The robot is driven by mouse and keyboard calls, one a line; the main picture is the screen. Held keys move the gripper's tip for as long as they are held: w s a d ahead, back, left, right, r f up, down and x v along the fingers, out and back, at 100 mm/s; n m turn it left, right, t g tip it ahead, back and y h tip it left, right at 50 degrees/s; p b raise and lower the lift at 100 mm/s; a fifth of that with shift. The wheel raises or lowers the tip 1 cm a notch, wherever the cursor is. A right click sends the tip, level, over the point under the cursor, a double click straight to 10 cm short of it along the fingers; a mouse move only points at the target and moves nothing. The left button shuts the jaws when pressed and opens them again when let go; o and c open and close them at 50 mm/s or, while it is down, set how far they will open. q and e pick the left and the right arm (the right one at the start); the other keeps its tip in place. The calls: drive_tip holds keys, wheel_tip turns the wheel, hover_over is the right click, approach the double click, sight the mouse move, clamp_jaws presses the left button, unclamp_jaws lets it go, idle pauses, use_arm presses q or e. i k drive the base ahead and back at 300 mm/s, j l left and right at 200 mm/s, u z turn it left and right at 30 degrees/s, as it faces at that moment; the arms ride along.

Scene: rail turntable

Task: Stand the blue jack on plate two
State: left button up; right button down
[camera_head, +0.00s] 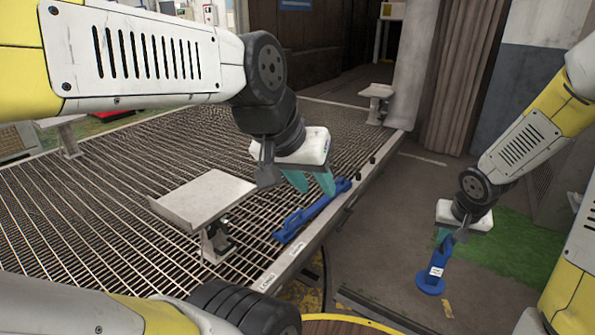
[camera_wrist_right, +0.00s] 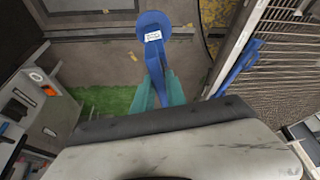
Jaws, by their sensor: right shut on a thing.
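The blue jack (camera_head: 431,282) has a round foot and a white label. My right gripper (camera_head: 442,238) is shut on its upper part and holds it foot down, slightly tilted, over the floor beside the deck. In the right wrist view the jack (camera_wrist_right: 153,28) runs between the teal fingers (camera_wrist_right: 160,88). My left gripper (camera_head: 313,185) has its teal fingers apart and empty, above the deck's right edge. A grey plate on a post (camera_head: 205,196) stands left of it on the deck. I cannot tell which plate is plate two; the edge labels (camera_head: 268,281) are too small to read.
A long blue bar (camera_head: 309,213) lies along the edge of the grated deck (camera_head: 110,190), below my left gripper. Other grey plates stand at the far right corner (camera_head: 375,91) and far left (camera_head: 66,122).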

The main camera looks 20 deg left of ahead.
sight(217, 200)
drive_tip(key=i+u, duration=0.2)
drive_tip(key=i, duration=0.25)
drive_tip(key=i+l+u, duration=0.15)
drive_tip(key=i, duration=0.25)
drive_tip(key=i+u, duration=0.2)
drive_tip(key=u, duration=0.25)
drive_tip(key=i+u, duration=0.15)
drive_tip(key=u, duration=0.3)
drive_tip(key=i+u, duration=0.2)
drive_tip(key=u, duration=0.2)
drive_tip(key=i+u, duration=0.25)
drive_tip(key=u, duration=0.25)
drive_tip(key=l, duration=0.1)
